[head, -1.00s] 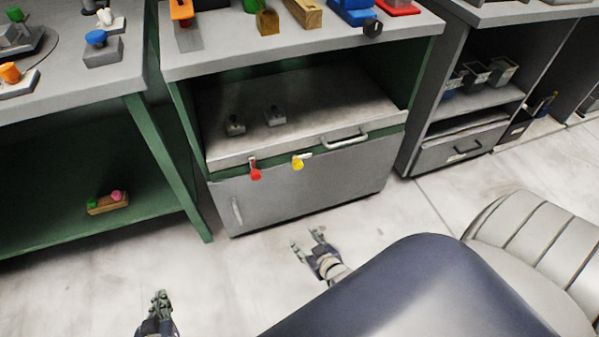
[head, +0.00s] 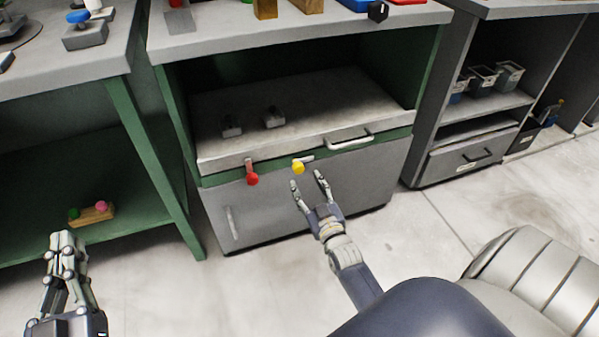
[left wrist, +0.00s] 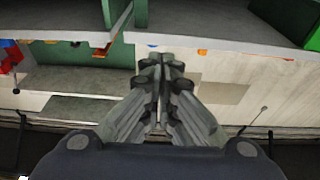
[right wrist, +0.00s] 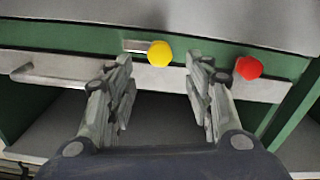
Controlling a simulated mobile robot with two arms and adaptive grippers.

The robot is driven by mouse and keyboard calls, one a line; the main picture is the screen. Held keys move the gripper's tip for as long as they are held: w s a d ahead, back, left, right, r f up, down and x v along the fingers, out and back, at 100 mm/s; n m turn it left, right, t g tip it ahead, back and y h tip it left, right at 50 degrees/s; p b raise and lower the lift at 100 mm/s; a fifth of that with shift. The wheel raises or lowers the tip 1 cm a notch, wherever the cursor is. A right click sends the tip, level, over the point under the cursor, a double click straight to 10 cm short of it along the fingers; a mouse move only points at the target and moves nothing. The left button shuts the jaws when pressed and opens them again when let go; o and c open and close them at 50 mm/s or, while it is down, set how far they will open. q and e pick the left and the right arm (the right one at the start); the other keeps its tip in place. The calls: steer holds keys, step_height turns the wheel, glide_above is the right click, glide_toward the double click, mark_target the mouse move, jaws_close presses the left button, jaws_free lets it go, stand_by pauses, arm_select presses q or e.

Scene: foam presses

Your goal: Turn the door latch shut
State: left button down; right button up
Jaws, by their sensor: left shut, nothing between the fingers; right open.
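The grey cabinet door (head: 270,215) is closed under the worktop. Two latch levers sit at its top edge. The one with a red knob (head: 252,179) hangs downward. The one with a yellow knob (head: 298,168) has a short pale arm running sideways to the right of the knob. Both knobs also show in the right wrist view, yellow (right wrist: 160,53) and red (right wrist: 248,67). My right gripper (head: 308,180) is open and empty, its fingers pointing at the yellow knob, apart from it. My left gripper (head: 68,238) is shut and empty, low at the left, away from the cabinet.
A silver handle (head: 349,139) sticks out above the door, and a vertical door handle (head: 232,222) is at its left. Two small grey blocks stand on the shelf surface (head: 330,105). A green table leg (head: 160,170) is between my left gripper and the cabinet. The floor in front is clear.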

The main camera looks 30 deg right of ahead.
mark_target(300, 170)
steer(key=b+x, duration=0.2)
steer(key=x, duration=0.4)
steer(key=shift+w, duration=0.2)
arm_select(q)
steer(key=s+r+t+h, duration=0.2)
steer(key=s+r+t, duration=0.3)
steer(key=r, duration=0.4)
steer(key=shift+s+r+t, duration=0.2)
steer(key=shift+s+t, duration=0.05)
steer(key=shift+t, duration=0.35)
arm_select(e)
steer(key=shift+w+d, duration=0.1)
steer(key=shift+w, duration=0.3)
steer(key=c, duration=1.1)
